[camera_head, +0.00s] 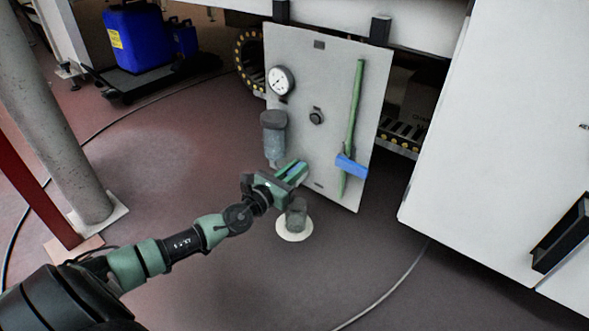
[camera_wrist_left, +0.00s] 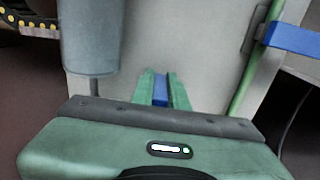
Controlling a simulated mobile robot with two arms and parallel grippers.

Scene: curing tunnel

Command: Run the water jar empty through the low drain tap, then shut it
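The grey water jar (camera_head: 274,140) hangs on the left part of a pale upright panel, below the round gauge. It also shows at upper left in the left wrist view (camera_wrist_left: 90,38), with a thin stem under it. My left gripper (camera_head: 298,169) is in front of the panel, to the right of the jar's lower end and apart from the jar in the wrist view. Its green fingers (camera_wrist_left: 161,88) point at the panel, with a blue strip between them; I cannot tell whether that is finger lining or a held part. No tap is clearly visible. My right gripper is out of view.
The panel (camera_head: 335,105) carries a gauge (camera_head: 281,80), a dark knob (camera_head: 316,117) and a green pipe (camera_head: 355,105) with a blue lever (camera_head: 351,165). A grey cup-like piece (camera_head: 296,214) stands on a white disc below the gripper. A column (camera_head: 65,110) stands at left.

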